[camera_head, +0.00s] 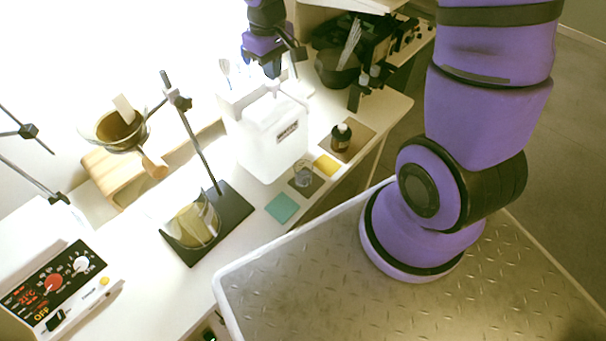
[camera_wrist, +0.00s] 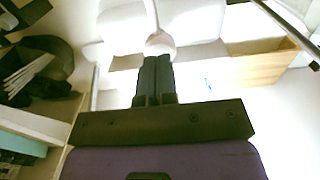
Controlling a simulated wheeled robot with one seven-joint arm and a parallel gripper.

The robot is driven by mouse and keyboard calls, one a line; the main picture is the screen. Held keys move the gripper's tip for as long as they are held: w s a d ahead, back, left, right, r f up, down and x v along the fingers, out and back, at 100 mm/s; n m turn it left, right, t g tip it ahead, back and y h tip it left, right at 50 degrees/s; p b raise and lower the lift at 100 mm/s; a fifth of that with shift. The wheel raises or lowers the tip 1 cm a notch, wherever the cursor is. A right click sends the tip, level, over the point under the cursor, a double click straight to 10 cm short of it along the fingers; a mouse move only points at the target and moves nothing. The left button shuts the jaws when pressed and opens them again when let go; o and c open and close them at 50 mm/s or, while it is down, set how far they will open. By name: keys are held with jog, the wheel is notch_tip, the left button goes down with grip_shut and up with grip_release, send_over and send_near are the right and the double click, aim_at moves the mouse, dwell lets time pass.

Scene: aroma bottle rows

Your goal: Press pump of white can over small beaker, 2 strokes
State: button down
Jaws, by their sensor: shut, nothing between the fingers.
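The white can (camera_head: 262,150) is a large white container with a small dark label, standing on the bench. The small beaker (camera_head: 303,174) is clear glass and stands on a grey square in front of the can. My gripper (camera_head: 272,72) is over the can's top, with its fingers pointing down. In the wrist view my gripper (camera_wrist: 156,63) has its two dark fingers together. A rounded white piece with a thin stem (camera_wrist: 160,43) shows at the fingertips there; whether it is the pump, and whether they touch, I cannot tell.
A dark dropper bottle (camera_head: 341,137) stands on a brown square right of the beaker. Yellow (camera_head: 327,165) and teal (camera_head: 283,208) squares lie bare. A stand (camera_head: 205,150) with a beaker (camera_head: 196,222) on its base is at left. A black bowl (camera_head: 337,70) is behind right.

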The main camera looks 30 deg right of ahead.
jog(key=shift+f, duration=1.4)
jog(key=shift+r, duration=1.9)
jog(key=shift+f, duration=0.1)
jog(key=shift+f, duration=1.75)
jog(key=shift+r, duration=1.85)
